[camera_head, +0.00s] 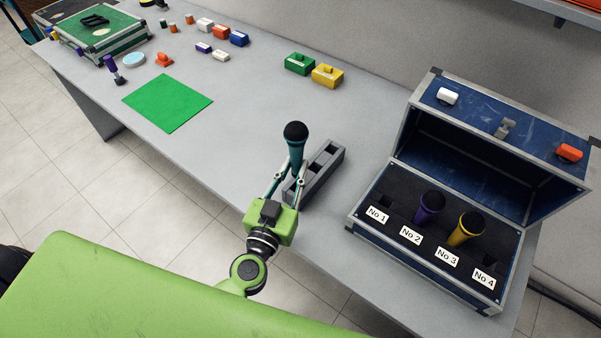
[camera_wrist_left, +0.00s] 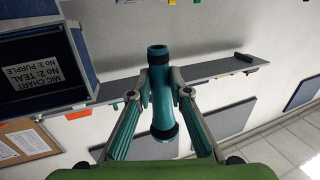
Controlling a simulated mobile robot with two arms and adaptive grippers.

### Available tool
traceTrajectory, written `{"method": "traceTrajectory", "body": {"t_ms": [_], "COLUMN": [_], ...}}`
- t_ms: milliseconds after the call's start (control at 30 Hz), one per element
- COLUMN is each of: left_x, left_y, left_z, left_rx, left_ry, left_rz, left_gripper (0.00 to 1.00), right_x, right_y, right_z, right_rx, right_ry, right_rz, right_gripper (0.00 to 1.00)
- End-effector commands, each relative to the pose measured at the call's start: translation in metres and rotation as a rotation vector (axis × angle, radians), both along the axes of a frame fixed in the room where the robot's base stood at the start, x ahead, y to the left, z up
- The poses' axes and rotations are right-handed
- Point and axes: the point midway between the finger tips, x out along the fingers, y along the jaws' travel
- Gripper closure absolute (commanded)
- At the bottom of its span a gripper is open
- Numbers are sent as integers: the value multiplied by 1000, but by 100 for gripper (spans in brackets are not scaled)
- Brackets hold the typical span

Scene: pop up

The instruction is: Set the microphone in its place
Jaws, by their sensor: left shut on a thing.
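My left gripper (camera_head: 287,178) is shut on a teal microphone (camera_head: 296,150) with a black head. It holds the microphone head up beside the grey slotted holder (camera_head: 325,168). The left wrist view shows the teal body (camera_wrist_left: 161,100) between the fingers, its tail end free. The open blue case (camera_head: 402,255) stands at the right with labelled slots. A purple microphone (camera_head: 429,207) stands behind label No 2 and a yellow one (camera_head: 466,229) behind No 3. The slots at No 1 (camera_head: 386,201) and No 4 (camera_head: 490,259) look empty. My right gripper is out of view.
Green (camera_head: 299,63) and yellow (camera_head: 327,76) blocks lie at the table's back. A green sheet (camera_head: 167,103) lies left. Table between holder and case is clear.

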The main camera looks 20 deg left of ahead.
Motion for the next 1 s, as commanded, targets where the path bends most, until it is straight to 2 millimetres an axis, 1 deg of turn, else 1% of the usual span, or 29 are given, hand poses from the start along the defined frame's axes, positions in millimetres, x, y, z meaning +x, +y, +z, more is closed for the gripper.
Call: {"method": "traceTrajectory", "body": {"t_ms": [367,500,533,600,800,1000], "left_x": [1,1,1,1,1,1], "left_y": [1,1,1,1,1,1], "left_z": [1,4,2,-11,-31,-44], "left_rx": [0,2,2,1,1,1], "left_ry": [-2,-1,-1,-1,-2,-2], "left_rz": [0,0,0,1,0,0], "left_gripper": [100,100,100,100,100,100], "right_x": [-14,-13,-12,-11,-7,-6], "right_y": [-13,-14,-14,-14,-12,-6], "right_z": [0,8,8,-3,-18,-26], "right_rx": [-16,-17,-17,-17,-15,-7], "right_ry": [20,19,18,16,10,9], "right_rz": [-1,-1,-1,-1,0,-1], "right_gripper": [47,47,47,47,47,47]}}
